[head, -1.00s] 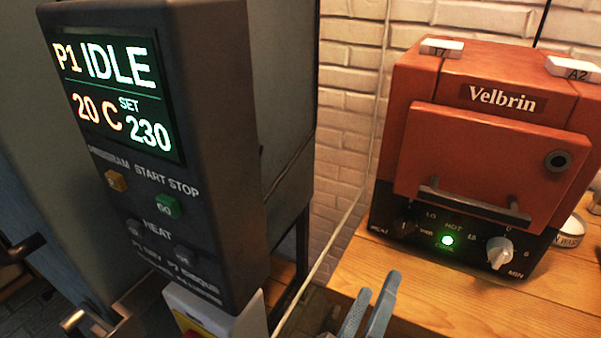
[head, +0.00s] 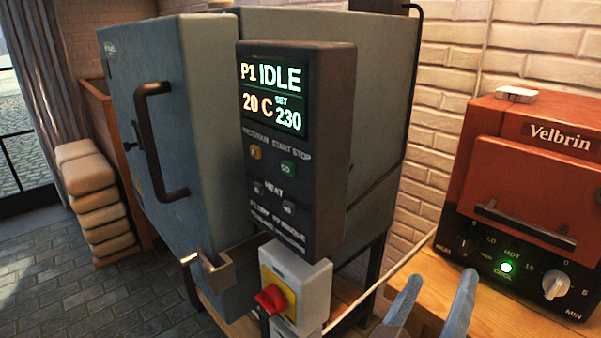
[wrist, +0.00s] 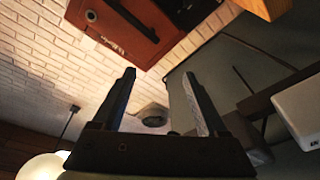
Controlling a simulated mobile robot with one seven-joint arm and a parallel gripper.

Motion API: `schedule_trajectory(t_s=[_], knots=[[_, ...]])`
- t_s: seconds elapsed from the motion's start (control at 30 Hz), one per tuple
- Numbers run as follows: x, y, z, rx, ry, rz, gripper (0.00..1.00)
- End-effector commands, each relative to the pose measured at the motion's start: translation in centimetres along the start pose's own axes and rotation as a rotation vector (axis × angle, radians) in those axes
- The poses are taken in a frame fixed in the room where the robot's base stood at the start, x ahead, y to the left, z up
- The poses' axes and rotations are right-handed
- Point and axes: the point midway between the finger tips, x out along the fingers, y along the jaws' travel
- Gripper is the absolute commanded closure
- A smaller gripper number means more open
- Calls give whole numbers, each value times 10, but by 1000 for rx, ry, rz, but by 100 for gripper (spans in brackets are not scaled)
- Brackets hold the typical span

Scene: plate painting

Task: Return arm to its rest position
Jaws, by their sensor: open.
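My gripper (head: 440,283) shows at the bottom of the head view, with its two blue-grey fingers spread and nothing between them. It appears in front of the wooden bench, below and left of the red Velbrin oven (head: 535,185). In the wrist view my gripper (wrist: 159,78) is open and empty, with the white brick wall beyond the fingers. The red oven (wrist: 128,22) is at the top of that view, apart from the fingers. The grey kiln's control panel (head: 290,150) reads P1 IDLE, 20 C, set 230.
The grey kiln (head: 200,110) stands left of the bench (head: 430,275), its door handle on the left. A red rotary switch (head: 270,298) sits on a box below the panel. Stacked sacks (head: 95,205) stand at far left. Paved floor (head: 60,285) is open at lower left.

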Motion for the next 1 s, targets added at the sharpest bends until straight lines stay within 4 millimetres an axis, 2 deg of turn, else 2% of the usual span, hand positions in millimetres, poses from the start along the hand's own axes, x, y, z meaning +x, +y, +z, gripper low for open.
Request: schedule_trajectory(t_s=[0.03, 0.17, 0.2, 0.3, 0.4, 0.5, 0.57, 0.6, 0.77, 1.0], knots=[[4, 6, -31, 92, 63, -13, 24], [2, 24, -113, 344, 241, -83, 24], [-2, 32, -141, 425, 305, -111, 24], [-21, 56, -204, 609, 467, -186, 24], [-46, 82, -256, 759, 616, -260, 24], [-76, 110, -297, 885, 760, -335, 24], [-96, 128, -318, 953, 845, -381, 24], [-93, 138, -333, 957, 845, -389, 24], [-84, 162, -365, 949, 834, -386, 24], [-72, 206, -421, 947, 831, -386, 24]])
